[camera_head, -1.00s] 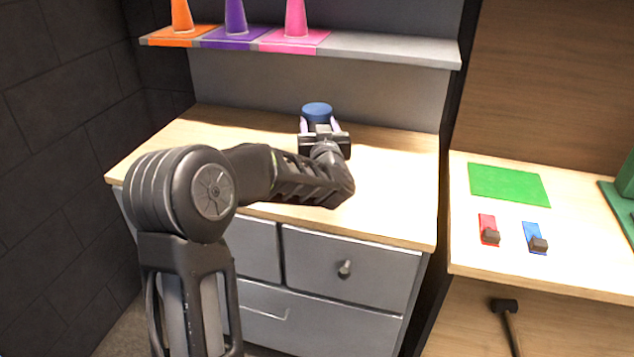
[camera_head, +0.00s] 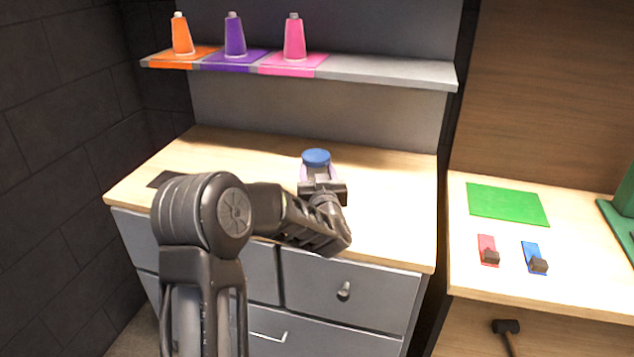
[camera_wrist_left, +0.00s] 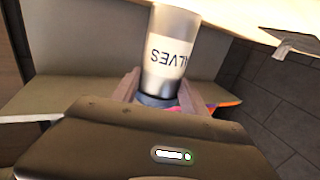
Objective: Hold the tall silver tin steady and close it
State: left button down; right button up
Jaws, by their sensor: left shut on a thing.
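The tall silver tin (camera_wrist_left: 173,40) shows in the left wrist view, upside down in the picture, with a white label reading "VALVES". A blue lid (camera_head: 316,157) is at its top in the head view; whether it is fully seated I cannot tell. My left gripper (camera_head: 318,174) is shut on the tin, its fingers on both sides near the lid end. It also shows in the left wrist view (camera_wrist_left: 156,92). In the head view the gripper hides most of the tin, and whether its base touches the wooden top is unclear. My right gripper is not in view.
The wooden cabinet top (camera_head: 385,200) is mostly clear, with a dark flat patch (camera_head: 163,179) at left. A green mat (camera_head: 507,204) and red (camera_head: 487,248) and blue (camera_head: 534,257) pieces lie on the right table.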

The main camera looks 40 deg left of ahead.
pick_arm(q)
notch_tip(320, 180, down, 3)
jog(key=shift+f, duration=0.1)
jog(key=shift+f, duration=0.15)
jog(key=c, duration=1.1)
grip_release()
jog(key=shift+f, duration=0.1)
jog(key=o, duration=0.5)
jog(key=shift+r, duration=0.2)
jog(key=b+v, duration=0.2)
jog(key=v, duration=1)
jog(key=shift+s, duration=0.1)
